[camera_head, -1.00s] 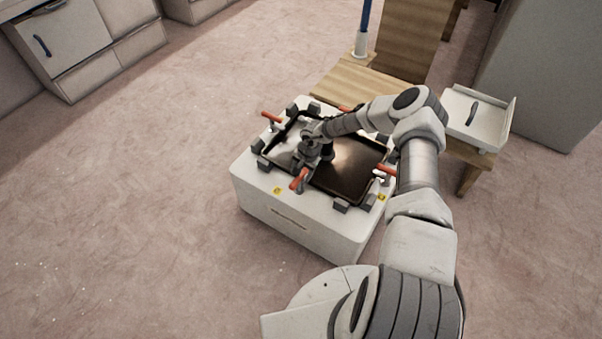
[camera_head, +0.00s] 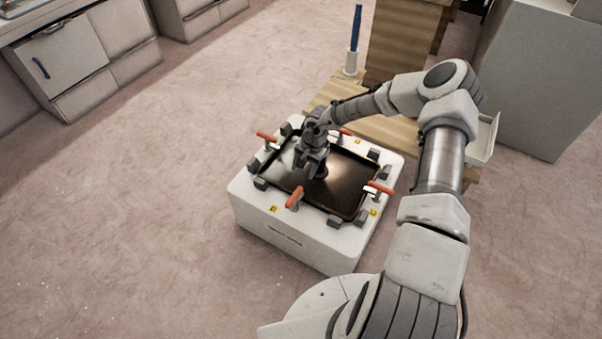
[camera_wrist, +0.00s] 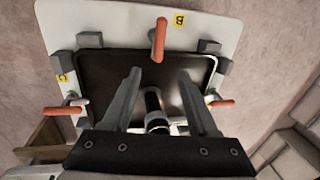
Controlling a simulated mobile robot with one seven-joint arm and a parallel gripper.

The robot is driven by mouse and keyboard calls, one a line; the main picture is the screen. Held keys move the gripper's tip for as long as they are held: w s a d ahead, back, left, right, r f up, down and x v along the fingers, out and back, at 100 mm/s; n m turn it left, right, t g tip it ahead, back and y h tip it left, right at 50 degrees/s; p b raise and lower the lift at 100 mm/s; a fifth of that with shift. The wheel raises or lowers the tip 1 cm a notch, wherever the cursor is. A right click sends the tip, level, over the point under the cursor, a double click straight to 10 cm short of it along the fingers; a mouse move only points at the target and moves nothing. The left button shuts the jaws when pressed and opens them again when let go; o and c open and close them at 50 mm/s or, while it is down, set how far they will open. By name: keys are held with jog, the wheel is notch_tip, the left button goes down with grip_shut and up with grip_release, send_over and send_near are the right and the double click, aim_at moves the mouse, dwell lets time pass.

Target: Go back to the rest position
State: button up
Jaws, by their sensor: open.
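My gripper (camera_head: 312,168) is above the dark panel on the white box, pointing down. In the wrist view its two fingers (camera_wrist: 159,76) are spread apart, so it is open. The dark, glossy panel (camera_head: 350,178) lies flat on top of the box; it also shows in the wrist view (camera_wrist: 110,70). A short black cylindrical piece (camera_wrist: 153,103) shows between the fingers, with free space on both sides. I cannot tell how it joins the panel.
The white box (camera_head: 255,205) carries grey blocks and red-handled clamps (camera_head: 294,198) around the panel. A wooden bench (camera_head: 400,130) with a white tray (camera_head: 484,142) stands behind. A blue-handled tool (camera_head: 356,30) stands upright there. Carpet (camera_head: 130,220) at left is clear.

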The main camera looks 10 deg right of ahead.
jog(key=shift+s+d+r, duration=0.1)
jog(key=shift+r, duration=0.5)
